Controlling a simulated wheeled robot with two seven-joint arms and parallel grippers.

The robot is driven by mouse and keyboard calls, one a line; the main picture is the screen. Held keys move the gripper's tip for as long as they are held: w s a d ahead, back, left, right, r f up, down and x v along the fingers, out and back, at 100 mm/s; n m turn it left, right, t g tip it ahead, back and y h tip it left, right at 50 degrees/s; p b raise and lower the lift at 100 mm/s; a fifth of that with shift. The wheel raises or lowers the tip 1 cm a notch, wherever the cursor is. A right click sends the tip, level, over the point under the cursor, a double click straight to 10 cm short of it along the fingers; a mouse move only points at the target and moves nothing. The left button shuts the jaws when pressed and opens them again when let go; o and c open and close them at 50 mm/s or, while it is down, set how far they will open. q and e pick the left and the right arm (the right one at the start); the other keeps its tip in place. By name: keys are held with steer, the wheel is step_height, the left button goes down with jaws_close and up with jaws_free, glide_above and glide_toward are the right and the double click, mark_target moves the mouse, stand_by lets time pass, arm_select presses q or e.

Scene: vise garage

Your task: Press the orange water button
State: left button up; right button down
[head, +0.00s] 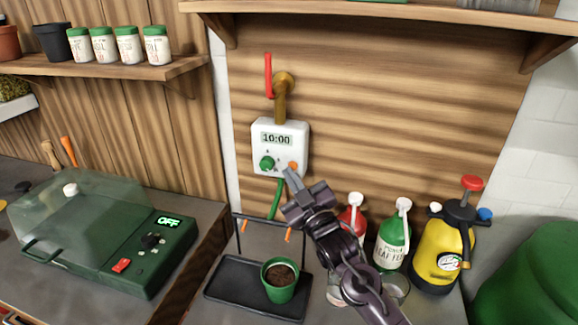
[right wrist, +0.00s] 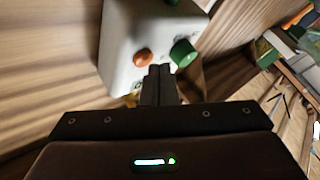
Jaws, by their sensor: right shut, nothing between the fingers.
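The orange water button (head: 293,166) is a small round knob on the lower right of the white water timer box (head: 291,140), which hangs on the wooden wall below a brass tap. The box also has a display reading 10:00 and a green knob (head: 267,163). My right gripper (head: 289,174) is shut and empty, its fingertips just below the orange button. In the right wrist view the button (right wrist: 143,57) is left of and beyond the closed fingertips (right wrist: 159,70). I cannot tell whether they touch. My left gripper is not in view.
Spray bottles (head: 392,243) and a yellow sprayer (head: 440,255) stand right. A green propagator (head: 125,245) is left. A shelf (head: 110,75) holds several jars.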

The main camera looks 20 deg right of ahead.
steer(key=shift+d+f, duration=0.1)
steer(key=shift+d, duration=0.3)
steer(key=s+a, duration=0.1)
steer(key=s+p, duration=0.1)
steer(key=s, duration=0.1)
steer(key=s+a, duration=0.1)
steer(key=shift+s+a, duration=0.2)
steer(key=shift+a, duration=0.1)
stand_by(0.4)
